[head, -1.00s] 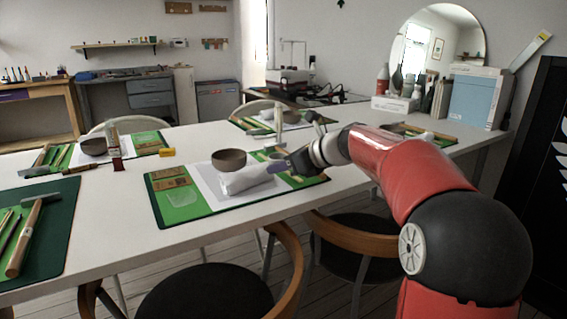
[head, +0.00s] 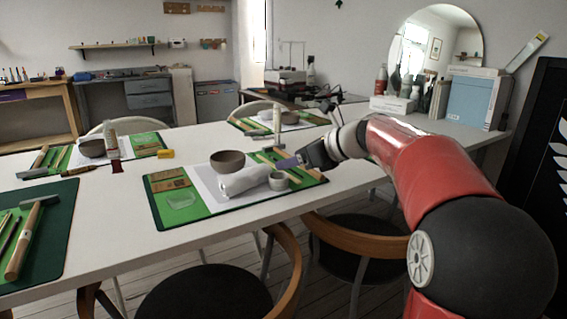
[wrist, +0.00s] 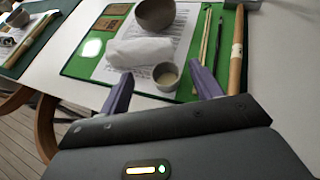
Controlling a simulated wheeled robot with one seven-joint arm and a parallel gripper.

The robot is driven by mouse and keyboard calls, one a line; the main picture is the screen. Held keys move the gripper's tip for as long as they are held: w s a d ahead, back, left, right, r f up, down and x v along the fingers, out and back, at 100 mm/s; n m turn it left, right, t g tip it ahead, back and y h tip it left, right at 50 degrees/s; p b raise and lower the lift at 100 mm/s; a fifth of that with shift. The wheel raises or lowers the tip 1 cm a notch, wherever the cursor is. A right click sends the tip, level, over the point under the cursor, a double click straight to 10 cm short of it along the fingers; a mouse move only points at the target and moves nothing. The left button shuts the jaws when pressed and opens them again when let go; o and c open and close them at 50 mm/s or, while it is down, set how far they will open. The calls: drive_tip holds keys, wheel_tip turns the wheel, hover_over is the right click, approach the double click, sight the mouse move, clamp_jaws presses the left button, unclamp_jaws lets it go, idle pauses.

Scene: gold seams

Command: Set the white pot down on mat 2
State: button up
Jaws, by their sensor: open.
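The small white pot (head: 279,181) stands upright on the near middle green mat (head: 222,207), close to its front edge. It touches or nearly touches the right end of a rolled white cloth. The wrist view shows the pot (wrist: 166,76) from above, with a pale inside. My gripper (head: 288,163) is open and empty, just up and right of the pot in the head view. In the wrist view the pot appears between and beyond the two purple fingers of my gripper (wrist: 160,74), apart from them. I see no mat number.
A brown bowl (head: 228,161) and the white cloth roll (head: 245,179) lie left of the pot. Wooden tools (wrist: 236,50) lie to its right in the wrist view. Other green mats hold bowls and tools. Chairs (head: 355,240) stand along the near table edge.

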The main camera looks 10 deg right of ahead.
drive_tip(key=v, duration=0.7)
drive_tip(key=s+a+f+n+g+h, duration=0.2)
drive_tip(key=s+a+f+n, duration=0.3)
drive_tip(key=s+n, duration=0.25)
drive_tip(key=s+a+f+n+g+h, duration=0.2)
drive_tip(key=s+a+f+n, duration=0.3)
drive_tip(key=s, duration=0.3)
drive_tip(key=s+d+f+n+h, duration=0.1)
drive_tip(key=s+f+n+h, duration=0.1)
drive_tip(key=s+f+n, duration=0.2)
drive_tip(key=s+d+f+n+h, duration=0.1)
drive_tip(key=s+f+n+h, duration=0.1)
drive_tip(key=s+f+n, duration=0.3)
drive_tip(key=s+n, duration=0.4)
drive_tip(key=n, duration=0.2)
drive_tip(key=shift+s+d+f, duration=0.2)
drive_tip(key=shift+s+f, duration=0.15)
